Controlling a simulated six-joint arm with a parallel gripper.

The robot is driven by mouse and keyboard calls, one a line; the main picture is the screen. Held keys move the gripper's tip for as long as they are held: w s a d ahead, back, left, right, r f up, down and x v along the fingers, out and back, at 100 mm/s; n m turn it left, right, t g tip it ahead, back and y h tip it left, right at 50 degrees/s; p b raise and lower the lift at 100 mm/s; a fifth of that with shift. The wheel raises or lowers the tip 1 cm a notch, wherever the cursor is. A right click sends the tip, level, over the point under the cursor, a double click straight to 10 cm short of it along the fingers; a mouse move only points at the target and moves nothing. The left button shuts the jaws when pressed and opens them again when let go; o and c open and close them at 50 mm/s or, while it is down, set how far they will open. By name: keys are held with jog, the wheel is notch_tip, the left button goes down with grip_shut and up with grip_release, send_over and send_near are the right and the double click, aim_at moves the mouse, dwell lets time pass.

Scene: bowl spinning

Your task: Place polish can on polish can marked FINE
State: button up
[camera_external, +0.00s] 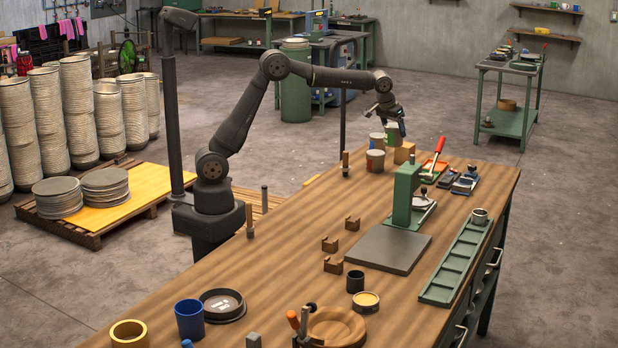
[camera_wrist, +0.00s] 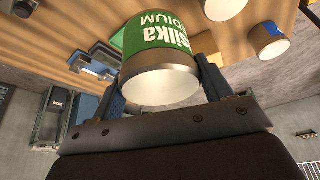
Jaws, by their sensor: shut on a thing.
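My gripper (camera_external: 391,122) is at the far end of the bench, shut on a can with a green label (camera_external: 393,134). In the wrist view the held can (camera_wrist: 160,62) sits between the two fingers (camera_wrist: 163,75), its label reading upside down, with "silika" and "MEDIUM" partly visible. The wrist view shows the blue-label can (camera_wrist: 268,42) and another can (camera_wrist: 222,8). I cannot read FINE on either.
A wooden block (camera_external: 404,153) is close to the held can on the right. The bench left of the press is fairly clear, with small wooden holders (camera_external: 330,245).

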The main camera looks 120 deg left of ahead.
jog(key=s+a+r+n+g, duration=0.1)
jog(key=s+a+r+n, duration=0.1)
jog(key=s+a, duration=0.5)
jog(key=s+a+r+n+g, duration=0.15)
jog(key=s+a, duration=0.25)
jog(key=a, duration=0.5)
jog(key=n, duration=0.1)
send_over(375, 137)
jog(key=shift+t+y, duration=0.3)
jog(key=shift+t, duration=0.05)
jog(key=shift+a+f, duration=0.2)
jog(key=shift+f, duration=2.4)
jog(key=shift+a+f, duration=0.15)
jog(key=shift+f, duration=2.4)
jog(key=shift+f, duration=0.1)
jog(key=o, duration=1.2)
jog(key=shift+f, duration=0.1)
jog(key=shift+c, duration=0.2)
jog(key=v, duration=1.2)
